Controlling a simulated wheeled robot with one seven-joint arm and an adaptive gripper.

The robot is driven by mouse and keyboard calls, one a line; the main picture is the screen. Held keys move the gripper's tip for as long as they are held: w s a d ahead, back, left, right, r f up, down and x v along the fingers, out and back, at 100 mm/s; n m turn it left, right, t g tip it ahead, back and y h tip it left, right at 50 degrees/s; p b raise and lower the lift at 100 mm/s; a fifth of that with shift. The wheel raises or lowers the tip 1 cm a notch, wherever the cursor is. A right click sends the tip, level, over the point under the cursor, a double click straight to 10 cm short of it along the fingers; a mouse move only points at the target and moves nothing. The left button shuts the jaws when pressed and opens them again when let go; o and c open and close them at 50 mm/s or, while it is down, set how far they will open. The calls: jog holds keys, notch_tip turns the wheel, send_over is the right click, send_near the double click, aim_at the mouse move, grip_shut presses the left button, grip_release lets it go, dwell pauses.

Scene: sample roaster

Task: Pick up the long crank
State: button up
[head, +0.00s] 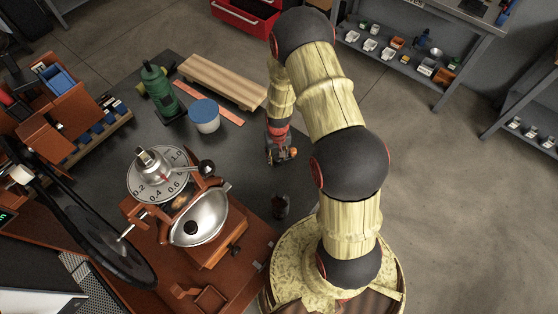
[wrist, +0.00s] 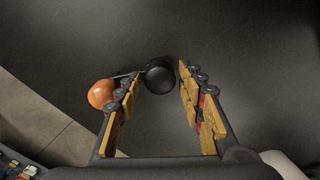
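The long crank seems to be the piece with an orange ball knob (wrist: 101,94), a thin dark rod and a round black end (wrist: 159,76), low over or on the dark tabletop. My gripper (wrist: 157,84) is open, its yellow-padded fingers apart. The black end shows between and just beyond the fingertips; contact cannot be told. The orange knob is outside the left finger, which hides part of the rod. In the head view my gripper (head: 281,158) points down at the table's right part, with the orange knob (head: 293,151) beside it.
A roaster with a dial (head: 158,174) and metal bowl (head: 200,218) stands left of my gripper. A dark cup (head: 280,207) is nearer. Tabletop around the gripper is fairly clear.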

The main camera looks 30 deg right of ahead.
jog(key=shift+c, duration=0.9)
jog(key=c, duration=0.7)
grip_shut()
jog(key=shift+r, duration=0.1)
